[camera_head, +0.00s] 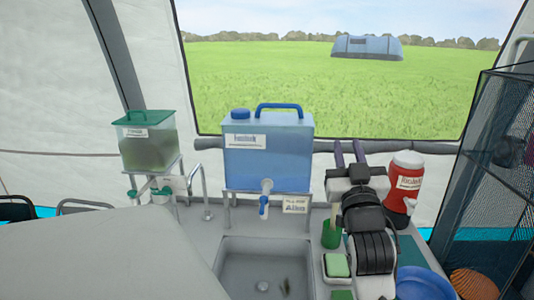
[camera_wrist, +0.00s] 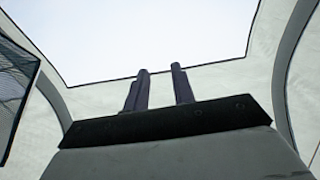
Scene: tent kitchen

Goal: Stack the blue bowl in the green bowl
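A round blue dish (camera_head: 424,284), which looks like the blue bowl, sits at the lower right of the head view, cut off by the bottom edge. I cannot make out a green bowl in either view. My gripper (camera_head: 349,148) is raised beyond the sink counter with its fingers pointing up, far from the blue dish. In the wrist view my gripper (camera_wrist: 160,70) shows two fingers apart with nothing between them.
A grey sink (camera_head: 262,268) is at the bottom middle. A green cup (camera_head: 331,234) and green sponge (camera_head: 337,265) are near my arm. A mesh shelf (camera_head: 495,170) borders the right.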

